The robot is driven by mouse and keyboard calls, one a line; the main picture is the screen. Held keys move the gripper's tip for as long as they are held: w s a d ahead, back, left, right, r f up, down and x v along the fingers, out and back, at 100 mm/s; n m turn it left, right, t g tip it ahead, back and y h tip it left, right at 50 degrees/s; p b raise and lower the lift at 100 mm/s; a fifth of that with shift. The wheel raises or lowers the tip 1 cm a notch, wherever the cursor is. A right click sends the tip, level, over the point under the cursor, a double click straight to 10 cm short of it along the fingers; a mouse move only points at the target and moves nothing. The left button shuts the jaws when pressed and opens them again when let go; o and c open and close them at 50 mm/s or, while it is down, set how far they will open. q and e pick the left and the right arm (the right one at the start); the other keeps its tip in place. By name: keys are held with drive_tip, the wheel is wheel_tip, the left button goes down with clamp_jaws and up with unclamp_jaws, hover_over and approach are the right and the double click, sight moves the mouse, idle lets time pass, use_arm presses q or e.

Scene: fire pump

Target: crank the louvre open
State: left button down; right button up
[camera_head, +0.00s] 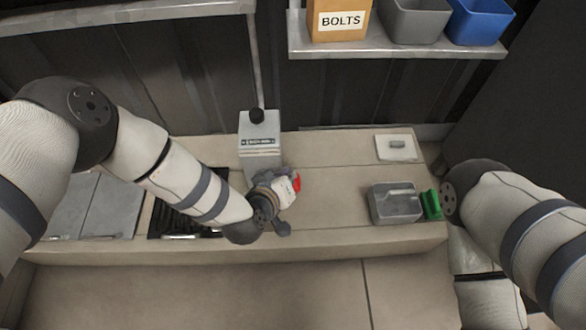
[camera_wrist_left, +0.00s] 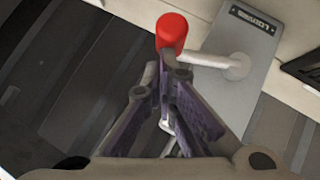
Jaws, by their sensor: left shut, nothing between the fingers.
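The crank's red knob (camera_wrist_left: 172,32) shows in the left wrist view on a pale arm (camera_wrist_left: 205,61) that runs to a hub on a grey labelled housing (camera_wrist_left: 232,85). In the head view the grey housing (camera_head: 260,158) stands on the bench, with a red spot, seemingly the knob (camera_head: 297,183), at my left gripper (camera_head: 285,188). In the wrist view my left gripper (camera_wrist_left: 168,75) is shut and empty, its tips just below the knob; whether they touch it is unclear. A dark slatted panel (camera_head: 185,212) lies left of the housing, partly behind my left arm. My right gripper is out of view.
A grey tray (camera_head: 395,203) and a green item (camera_head: 432,204) are on the bench at right, near my right arm. A pale plate (camera_head: 396,148) lies behind them. A shelf (camera_head: 400,50) above holds a BOLTS box (camera_head: 341,22) and bins. The bench between housing and tray is clear.

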sight(298, 180)
use_arm(q)
drive_tip(key=shift+d+f, duration=0.4)
drive_tip(key=shift+f, duration=0.2)
drive_tip(key=shift+d+f+b, duration=0.3)
drive_tip(key=shift+d+f, duration=0.1)
drive_tip(key=shift+f, duration=0.15)
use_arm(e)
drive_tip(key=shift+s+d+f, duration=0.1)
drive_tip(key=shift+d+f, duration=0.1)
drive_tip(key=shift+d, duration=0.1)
use_arm(q)
drive_tip(key=shift+f, duration=0.1)
